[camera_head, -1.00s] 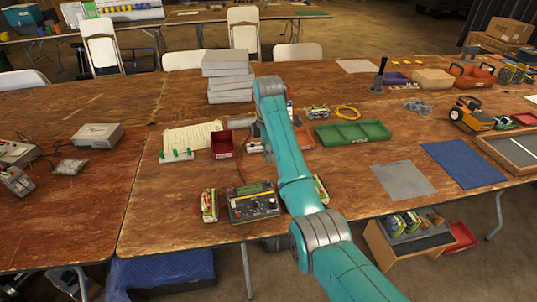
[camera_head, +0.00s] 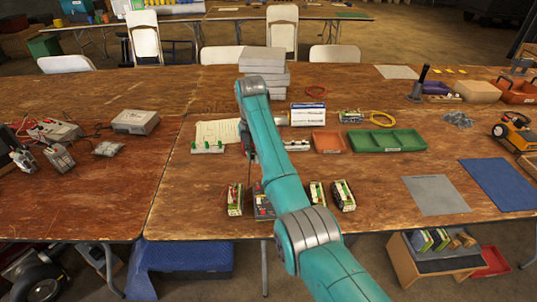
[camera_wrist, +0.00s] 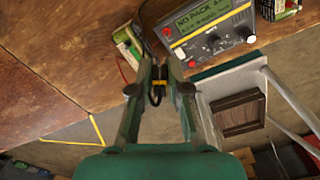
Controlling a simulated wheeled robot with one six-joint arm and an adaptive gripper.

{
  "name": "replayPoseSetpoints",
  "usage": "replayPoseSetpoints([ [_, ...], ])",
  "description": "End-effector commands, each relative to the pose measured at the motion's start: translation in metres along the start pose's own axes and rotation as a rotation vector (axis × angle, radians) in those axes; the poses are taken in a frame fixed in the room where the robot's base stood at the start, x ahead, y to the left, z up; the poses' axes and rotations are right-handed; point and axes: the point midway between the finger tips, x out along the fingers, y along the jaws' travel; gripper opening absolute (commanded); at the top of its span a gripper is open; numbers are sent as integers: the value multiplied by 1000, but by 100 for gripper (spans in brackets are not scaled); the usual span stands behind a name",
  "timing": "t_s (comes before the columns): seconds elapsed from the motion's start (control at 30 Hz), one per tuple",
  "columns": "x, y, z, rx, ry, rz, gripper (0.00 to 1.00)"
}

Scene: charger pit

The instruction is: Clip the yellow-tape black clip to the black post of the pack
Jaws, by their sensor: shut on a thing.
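My gripper (camera_wrist: 158,92) is shut on the yellow-tape black clip (camera_wrist: 158,86), whose yellow band shows between the fingers in the wrist view. In the head view my arm hides the gripper and clip. A green-and-white pack (camera_wrist: 127,44) lies just left of the charger, beyond the fingertips; it also shows in the head view (camera_head: 235,198). Its black post is too small to tell. The clip looks apart from the pack. The charger (camera_wrist: 208,33) reads "NO PACK"; in the head view it is partly behind my arm (camera_head: 262,202).
Two more packs stand right of the charger, one (camera_head: 317,194) close to my arm and one (camera_head: 343,195) further out. A white sheet (camera_head: 216,132), a green-knobbed rack (camera_head: 207,147) and a green tray (camera_head: 387,141) lie behind. The table front is bare left of the packs.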

Motion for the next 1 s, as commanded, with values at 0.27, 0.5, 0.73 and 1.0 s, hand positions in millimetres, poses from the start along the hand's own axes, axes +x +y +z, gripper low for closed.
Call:
replayPoseSetpoints([
  [0.27,0,42,-20,-325,0,0,0],
  [0.5,10,64,-32,-531,3,-2,0],
  [0.73,32,64,-31,-526,1,0,0],
  [1.0,36,64,-31,-524,0,0,0],
])
